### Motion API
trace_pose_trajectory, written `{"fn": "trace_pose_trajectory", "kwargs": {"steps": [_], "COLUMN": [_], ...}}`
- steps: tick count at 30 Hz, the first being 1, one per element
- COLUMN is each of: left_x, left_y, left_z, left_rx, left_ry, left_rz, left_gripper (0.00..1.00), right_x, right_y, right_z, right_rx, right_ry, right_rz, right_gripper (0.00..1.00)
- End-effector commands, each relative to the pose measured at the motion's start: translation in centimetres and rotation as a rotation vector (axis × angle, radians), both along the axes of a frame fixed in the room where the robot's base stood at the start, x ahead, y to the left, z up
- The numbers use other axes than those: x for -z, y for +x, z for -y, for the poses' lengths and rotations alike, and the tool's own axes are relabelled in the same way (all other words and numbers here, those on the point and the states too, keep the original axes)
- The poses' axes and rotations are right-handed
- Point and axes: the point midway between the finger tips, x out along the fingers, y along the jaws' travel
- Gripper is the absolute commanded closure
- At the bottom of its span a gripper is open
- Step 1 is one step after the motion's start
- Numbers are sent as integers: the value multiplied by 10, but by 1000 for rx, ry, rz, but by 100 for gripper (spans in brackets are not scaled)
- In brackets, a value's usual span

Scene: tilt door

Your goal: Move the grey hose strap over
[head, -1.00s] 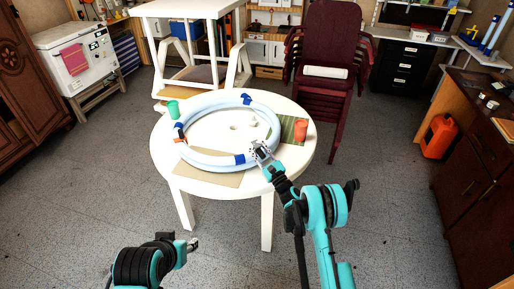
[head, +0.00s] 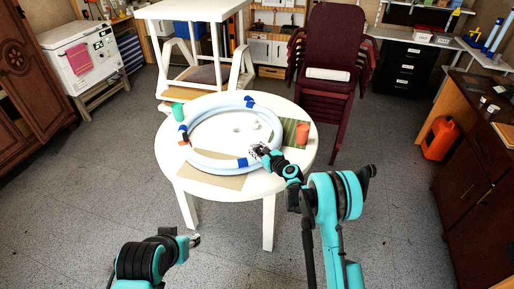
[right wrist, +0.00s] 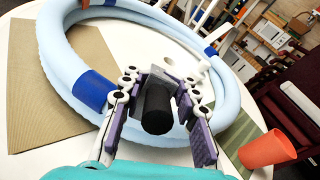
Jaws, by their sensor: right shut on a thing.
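A pale blue coiled hose (head: 205,161) lies on the round white table (head: 300,160); it also shows in the right wrist view (right wrist: 60,50).
A brown sheet (head: 212,182) lies in front. Maroon chairs (head: 330,60) stand behind.

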Motion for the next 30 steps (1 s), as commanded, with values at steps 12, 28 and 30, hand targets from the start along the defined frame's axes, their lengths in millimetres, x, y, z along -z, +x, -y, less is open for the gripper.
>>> {"fn": "trace_pose_trajectory", "kwargs": {"steps": [12, 28, 30], "left_x": [-2, -2, -2], "left_y": [0, 0, 0], "left_z": [0, 0, 0], "left_rx": [0, 0, 0], "left_ry": [0, 0, 0], "left_rz": [0, 0, 0], "left_gripper": [59, 59, 59], "right_x": [2, 1, 0], "right_y": [1, 0, -3], "right_z": [-2, 0, 2], "right_rx": [-3, -2, -1], "right_ry": [-25, -22, -22], "right_rz": [-28, -28, -28], "right_gripper": [100, 59, 59]}}
